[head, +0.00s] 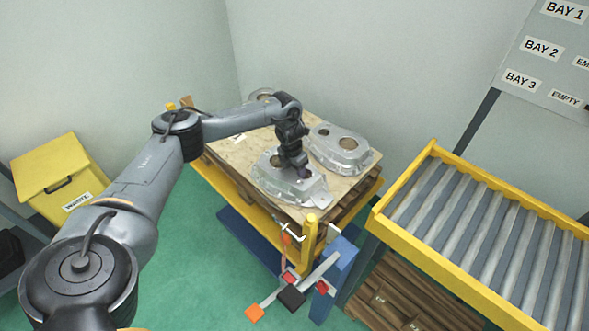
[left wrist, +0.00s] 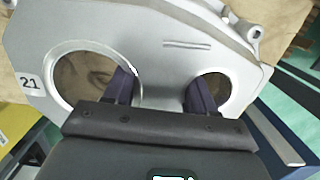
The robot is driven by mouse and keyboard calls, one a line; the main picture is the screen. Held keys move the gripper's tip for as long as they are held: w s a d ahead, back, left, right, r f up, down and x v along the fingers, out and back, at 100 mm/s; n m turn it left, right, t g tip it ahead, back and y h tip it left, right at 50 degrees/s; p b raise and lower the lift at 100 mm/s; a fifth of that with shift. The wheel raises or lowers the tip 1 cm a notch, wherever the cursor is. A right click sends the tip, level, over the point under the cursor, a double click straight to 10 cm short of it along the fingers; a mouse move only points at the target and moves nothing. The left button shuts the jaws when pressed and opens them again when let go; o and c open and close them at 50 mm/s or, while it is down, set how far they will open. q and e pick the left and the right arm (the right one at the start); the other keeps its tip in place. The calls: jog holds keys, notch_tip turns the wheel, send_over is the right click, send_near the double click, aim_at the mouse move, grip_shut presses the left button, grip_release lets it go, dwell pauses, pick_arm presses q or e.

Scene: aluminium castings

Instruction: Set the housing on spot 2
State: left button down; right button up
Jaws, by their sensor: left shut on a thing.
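A silver cast housing (head: 268,180) lies on the near part of a wooden board (head: 223,150). My left gripper (head: 301,171) is over it, shut on it. In the left wrist view, the gripper (left wrist: 163,90) has one finger in the large round hole and the other in the smaller hole, with the metal between them. That housing (left wrist: 165,45) bears a label "21". A second housing (head: 345,146) lies behind it to the right. Part of a third casting (head: 262,94) shows at the back. I cannot make out spot 2. My right gripper is not in view.
The board sits on a yellow-framed cart (head: 235,185). A yellow-railed roller conveyor (head: 480,225) stands at the right, below a sign listing bays (head: 545,50). A yellow bin (head: 62,170) is at the left. Hand tools or clamps (head: 291,296) stick out at the cart's front.

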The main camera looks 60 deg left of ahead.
aim_at(292, 170)
pick_arm(q)
jog(key=shift+r, duration=0.1)
jog(key=c, duration=0.8)
grip_release()
jog(key=o, duration=0.4)
jog(key=shift+o, duration=0.2)
jog(key=r+p, duration=0.1)
jog(key=r, duration=0.2)
jog(key=r+p, duration=0.1)
jog(key=r, duration=0.3)
jog(key=s+r+p, duration=0.1)
jog(key=r, duration=0.2)
jog(key=shift+r, duration=0.2)
jog(key=shift+s+d+r+p, duration=0.1)
jog(key=shift+d+r+p, duration=0.05)
jog(key=shift+r+p, duration=0.55)
jog(key=shift+r, duration=0.1)
